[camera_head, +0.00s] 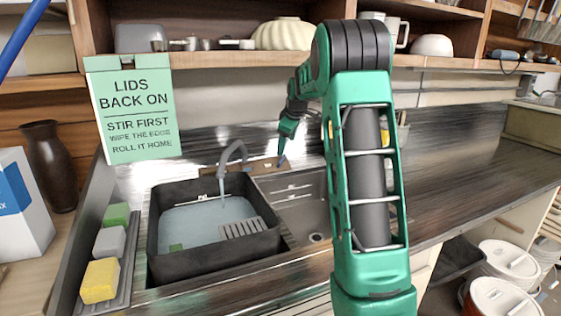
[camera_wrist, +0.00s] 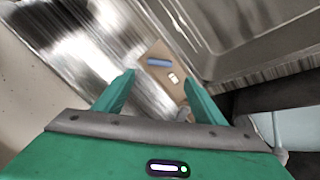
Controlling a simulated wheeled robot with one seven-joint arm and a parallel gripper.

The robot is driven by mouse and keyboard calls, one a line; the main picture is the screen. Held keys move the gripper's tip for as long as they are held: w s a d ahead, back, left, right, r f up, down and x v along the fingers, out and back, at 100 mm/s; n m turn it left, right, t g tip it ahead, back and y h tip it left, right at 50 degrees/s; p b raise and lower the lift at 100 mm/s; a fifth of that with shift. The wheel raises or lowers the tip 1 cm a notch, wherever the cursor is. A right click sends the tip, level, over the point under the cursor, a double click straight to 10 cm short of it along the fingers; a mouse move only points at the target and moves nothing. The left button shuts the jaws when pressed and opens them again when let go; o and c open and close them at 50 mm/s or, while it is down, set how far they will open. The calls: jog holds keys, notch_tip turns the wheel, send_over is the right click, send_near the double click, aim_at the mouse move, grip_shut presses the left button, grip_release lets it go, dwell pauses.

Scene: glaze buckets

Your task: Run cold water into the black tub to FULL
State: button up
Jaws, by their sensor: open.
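The black tub (camera_head: 215,262) sits in the left sink basin with pale blue water (camera_head: 205,220) below its rim. A grey curved tap (camera_head: 232,150) hangs over it, and a thin stream runs from its spout. Part of the tub's water also shows at the right edge of the wrist view (camera_wrist: 292,128). A brown panel (camera_wrist: 155,62) behind the sink carries a blue bar-shaped piece (camera_wrist: 159,63) and a small white piece (camera_wrist: 173,77). My gripper (camera_wrist: 159,80) is open and empty, pointing at this panel. Any FULL mark is too small to read.
Sponges (camera_head: 100,280) line the left tray. An empty basin (camera_head: 298,200) is to the right. A shelf (camera_head: 240,60) runs above; a green sign (camera_head: 130,110) stands left.

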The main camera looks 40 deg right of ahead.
aim_at(282, 159)
jog(key=x, duration=1)
jog(key=shift+w+d+f, duration=0.1)
jog(key=shift+w+f, duration=0.15)
jog(key=shift+f, duration=0.05)
jog(key=c, duration=1.1)
